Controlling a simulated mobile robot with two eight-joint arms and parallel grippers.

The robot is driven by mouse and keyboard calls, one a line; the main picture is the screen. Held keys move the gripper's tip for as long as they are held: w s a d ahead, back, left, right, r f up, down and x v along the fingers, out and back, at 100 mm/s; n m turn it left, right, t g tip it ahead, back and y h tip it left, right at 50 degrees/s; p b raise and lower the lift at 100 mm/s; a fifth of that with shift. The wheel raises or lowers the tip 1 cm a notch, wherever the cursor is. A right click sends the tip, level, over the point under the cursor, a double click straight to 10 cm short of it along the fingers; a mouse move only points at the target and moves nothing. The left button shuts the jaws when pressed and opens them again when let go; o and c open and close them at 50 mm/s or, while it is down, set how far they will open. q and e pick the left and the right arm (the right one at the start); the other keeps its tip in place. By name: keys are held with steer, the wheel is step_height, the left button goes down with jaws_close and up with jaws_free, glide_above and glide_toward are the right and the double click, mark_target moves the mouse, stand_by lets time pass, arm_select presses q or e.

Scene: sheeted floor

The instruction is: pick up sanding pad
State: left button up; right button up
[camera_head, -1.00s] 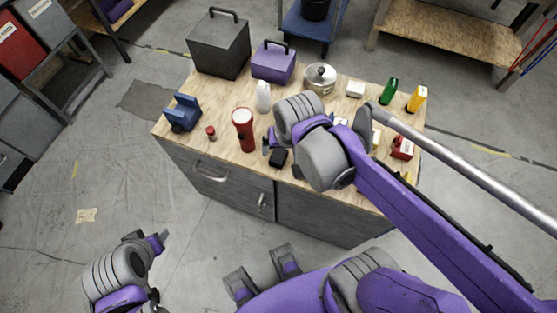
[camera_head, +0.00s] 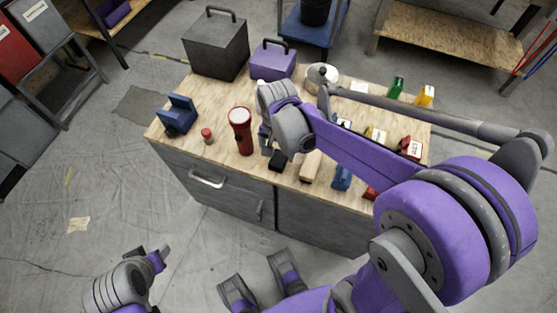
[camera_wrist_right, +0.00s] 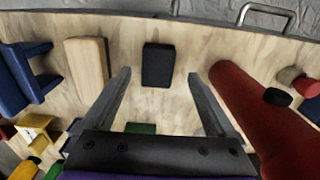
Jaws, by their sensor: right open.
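A small black block (camera_head: 277,160), which looks like the sanding pad, lies on the wooden top of the workbench (camera_head: 222,137) near its front edge. In the right wrist view the black block (camera_wrist_right: 158,64) lies ahead of and between the fingertips of my right gripper (camera_wrist_right: 159,75). That gripper is open, with nothing held between its fingers. In the head view my right gripper (camera_head: 266,140) is largely hidden by its wrist, just beyond the block. My left gripper (camera_head: 152,256) is low at the left, away from the bench, and its jaw opening is unclear.
A red flashlight (camera_head: 241,132) stands close left of the right gripper. A pale wooden block (camera_wrist_right: 87,63) lies on the pad's other side, with a blue part (camera_wrist_right: 26,72) beyond. A white bottle, pot (camera_head: 321,76) and boxes stand behind.

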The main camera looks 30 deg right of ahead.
mark_target(279, 158)
step_height(279, 158, down, 4)
steer(key=shift+s+d+f+b, duration=0.1)
steer(key=shift+d+b, duration=0.05)
steer(key=shift+b, duration=0.2)
jaws_close()
step_height(279, 158, up, 10)
steer(key=shift+r+p, duration=0.1)
steer(key=shift+p, duration=0.9)
